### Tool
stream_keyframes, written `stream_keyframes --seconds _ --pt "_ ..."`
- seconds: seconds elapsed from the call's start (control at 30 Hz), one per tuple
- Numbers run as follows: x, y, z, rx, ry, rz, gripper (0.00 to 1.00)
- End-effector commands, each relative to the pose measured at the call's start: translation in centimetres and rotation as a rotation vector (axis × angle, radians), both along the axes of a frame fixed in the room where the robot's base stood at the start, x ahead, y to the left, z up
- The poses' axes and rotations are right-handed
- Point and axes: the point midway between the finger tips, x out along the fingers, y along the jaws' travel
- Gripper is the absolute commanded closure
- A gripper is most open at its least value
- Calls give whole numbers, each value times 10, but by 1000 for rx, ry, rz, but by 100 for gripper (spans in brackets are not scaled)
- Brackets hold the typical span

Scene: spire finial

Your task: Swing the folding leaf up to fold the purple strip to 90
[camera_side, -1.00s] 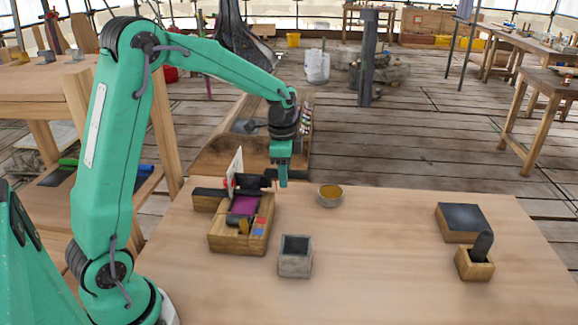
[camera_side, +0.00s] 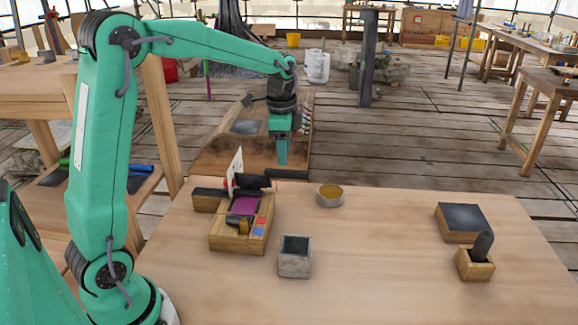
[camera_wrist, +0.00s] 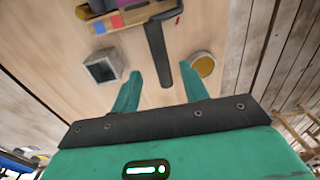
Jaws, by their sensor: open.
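The purple strip (camera_side: 243,205) lies flat on the wooden folding block (camera_side: 231,243) in the side view. It also shows at the top edge of the wrist view (camera_wrist: 123,5). The dark folding leaf (camera_side: 255,183) runs along the block's far edge, with a dark handle (camera_side: 287,174) sticking out to the right. In the wrist view the handle (camera_wrist: 157,50) points toward my fingers. My gripper (camera_side: 282,162) is above and behind the handle in the side view, apart from it. Its two fingers (camera_wrist: 160,85) are spread and empty.
An upright white card (camera_side: 235,168) stands at the block's far side. A round tin (camera_side: 330,195) is right of the handle, and a grey square pot (camera_side: 295,257) is in front. A dark-topped block (camera_side: 463,222) and a wooden holder (camera_side: 475,264) stand far right. The middle right is bare.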

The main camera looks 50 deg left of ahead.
Motion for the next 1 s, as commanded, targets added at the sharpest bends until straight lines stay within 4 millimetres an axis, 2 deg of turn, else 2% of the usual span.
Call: stream_keyframes --seconds 0.17,0.43,0.47,0.6,0.7,0.87,1.0 --pt "-1 0 11 -1 1 0 56" --pt "-1 0 12 0 1 0 56" --pt "-1 0 12 0 1 0 58" --pt "-1 -1 12 0 1 -11 85" --pt "-2 -2 12 3 1 -47 100" --pt "-5 -8 13 10 -1 -176 100" --pt "-9 -16 14 20 -2 -359 100"
